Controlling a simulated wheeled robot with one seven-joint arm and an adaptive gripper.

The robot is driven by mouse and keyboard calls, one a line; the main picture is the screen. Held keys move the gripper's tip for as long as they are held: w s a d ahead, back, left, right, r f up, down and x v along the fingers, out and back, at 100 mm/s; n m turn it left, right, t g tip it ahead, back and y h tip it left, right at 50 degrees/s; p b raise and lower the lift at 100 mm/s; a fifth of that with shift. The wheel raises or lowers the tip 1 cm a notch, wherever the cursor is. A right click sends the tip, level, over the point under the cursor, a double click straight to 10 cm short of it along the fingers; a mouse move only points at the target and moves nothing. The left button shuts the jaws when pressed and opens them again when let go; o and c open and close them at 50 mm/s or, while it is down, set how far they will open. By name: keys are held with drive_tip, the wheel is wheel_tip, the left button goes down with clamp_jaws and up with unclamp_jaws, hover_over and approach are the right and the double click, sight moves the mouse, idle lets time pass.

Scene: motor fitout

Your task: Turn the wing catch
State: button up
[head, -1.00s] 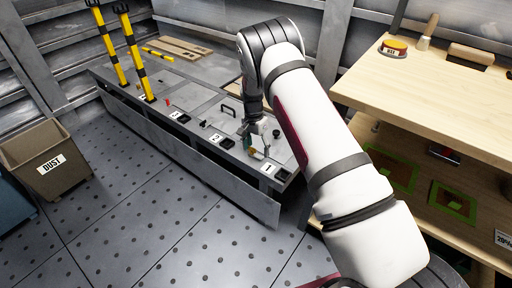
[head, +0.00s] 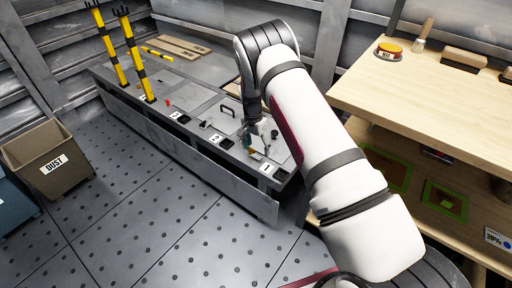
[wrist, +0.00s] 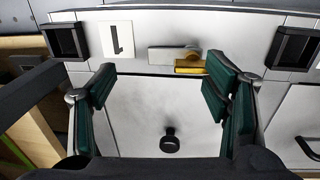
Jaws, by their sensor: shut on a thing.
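The wing catch (wrist: 190,68) has a brass wing beside a grey plate on the light panel near the label "1". In the wrist view, my gripper (wrist: 162,80) has green-padded fingers on either side, standing well apart. The brass wing lies against or very near the right finger's tip; contact at the left finger does not show. In the head view, my gripper (head: 258,146) is low over the near right end of the long grey housing (head: 185,125), and the catch is small and partly hidden there.
A black knob (wrist: 170,140) stands on the panel below the catch. Dark square sockets (wrist: 65,41) lie to both sides. A wooden bench (head: 440,100) is at the right, yellow-black posts (head: 106,45) at the back left. A dust bin (head: 47,160) stands on the open floor.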

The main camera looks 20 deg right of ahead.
sight(256, 157)
wheel_tip(256, 157, up, 16)
drive_tip(key=p, duration=0.2)
drive_tip(key=shift+a+f, duration=0.15)
drive_tip(key=shift+a, duration=0.15)
drive_tip(key=shift+w, duration=0.15)
